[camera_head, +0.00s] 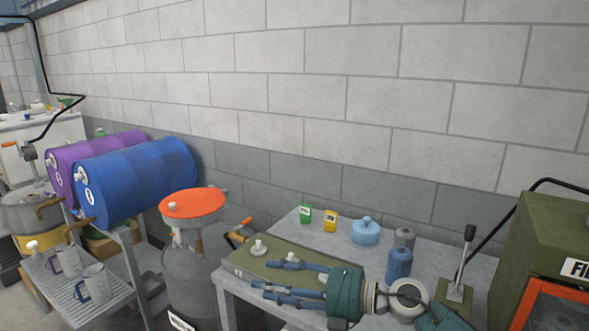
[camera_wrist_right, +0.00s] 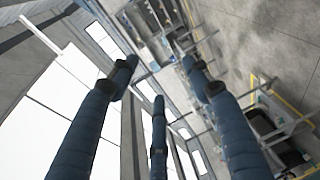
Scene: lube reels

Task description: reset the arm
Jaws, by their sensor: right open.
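My right gripper (camera_head: 285,282) comes in from the lower right of the head view, with its blue fingers pointing left above a grey table (camera_head: 228,290). The fingers are spread apart with nothing between them. They also show in the right wrist view (camera_wrist_right: 160,85), empty, with the floor and room far beyond them. My left gripper does not show.
An olive cabinet (camera_head: 545,240) and a lever (camera_head: 466,255) stand right of my arm. A grey drum with an orange lid (camera_head: 193,201), and blue (camera_head: 140,180) and purple barrels (camera_head: 90,152) are left.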

